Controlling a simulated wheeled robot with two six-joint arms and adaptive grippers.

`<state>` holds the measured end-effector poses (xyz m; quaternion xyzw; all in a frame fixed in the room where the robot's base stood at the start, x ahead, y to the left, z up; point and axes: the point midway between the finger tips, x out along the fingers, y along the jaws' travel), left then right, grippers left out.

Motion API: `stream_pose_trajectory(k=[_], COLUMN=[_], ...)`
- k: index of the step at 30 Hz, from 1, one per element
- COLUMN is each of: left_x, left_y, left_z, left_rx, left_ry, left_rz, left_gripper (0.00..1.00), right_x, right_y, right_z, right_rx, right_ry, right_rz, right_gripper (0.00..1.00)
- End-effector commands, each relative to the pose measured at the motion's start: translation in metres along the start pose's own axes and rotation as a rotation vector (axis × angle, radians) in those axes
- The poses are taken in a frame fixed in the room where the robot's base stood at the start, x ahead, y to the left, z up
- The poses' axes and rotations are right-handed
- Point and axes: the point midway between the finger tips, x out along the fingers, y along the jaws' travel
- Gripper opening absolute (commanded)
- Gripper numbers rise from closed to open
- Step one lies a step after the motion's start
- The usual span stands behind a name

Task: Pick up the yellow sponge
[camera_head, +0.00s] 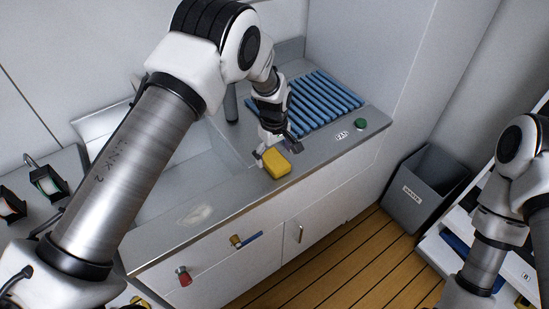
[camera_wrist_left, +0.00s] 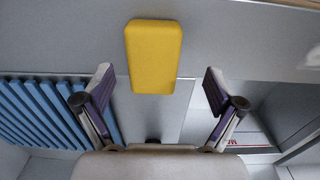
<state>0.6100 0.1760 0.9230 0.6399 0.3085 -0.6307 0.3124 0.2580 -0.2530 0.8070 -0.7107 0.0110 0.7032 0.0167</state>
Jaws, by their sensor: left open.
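The yellow sponge (camera_head: 275,164) lies on the front rim of the grey counter, between the sink and the blue slatted rack. My left gripper (camera_head: 276,150) is right at it in the head view, partly covering its far side. In the left wrist view the sponge (camera_wrist_left: 154,56) is a yellow block with rounded corners. The fingers of my left gripper (camera_wrist_left: 158,86) are spread wide, one on each side of the sponge's near end, with clear gaps. They are not touching it. My right gripper is not in view; only part of my right arm shows at the right.
The blue slatted rack (camera_head: 322,102) lies right of the sponge. A green button (camera_head: 360,124) sits near the counter's right end. The sink (camera_head: 185,160) is to the left. A grey waste bin (camera_head: 424,187) stands on the wooden floor. Handles stick out from the cabinet front.

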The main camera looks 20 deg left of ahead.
Motion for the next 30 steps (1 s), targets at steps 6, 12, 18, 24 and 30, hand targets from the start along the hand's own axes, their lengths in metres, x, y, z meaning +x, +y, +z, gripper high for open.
stream_pose_trajectory(k=[6,12,18,24,30], left_x=[0.031,0.033,0.033,0.034,0.034], left_y=[-0.001,-0.001,-0.001,-0.001,-0.001], left_z=[-0.002,-0.002,-0.002,-0.002,-0.002], left_rx=[0.001,0.001,0.001,0.001,0.001], left_ry=[-0.001,0.000,-0.001,-0.001,-0.001], left_rz=[-0.001,0.000,-0.001,-0.001,0.000], left_gripper=[0.94,0.94,0.40,0.41,0.40], right_x=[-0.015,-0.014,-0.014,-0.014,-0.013], right_y=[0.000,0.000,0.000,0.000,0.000], right_z=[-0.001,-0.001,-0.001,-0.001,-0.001], right_rx=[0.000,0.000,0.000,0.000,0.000], right_ry=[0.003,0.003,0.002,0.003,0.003], right_rz=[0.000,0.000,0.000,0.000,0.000], right_gripper=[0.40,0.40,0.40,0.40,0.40])
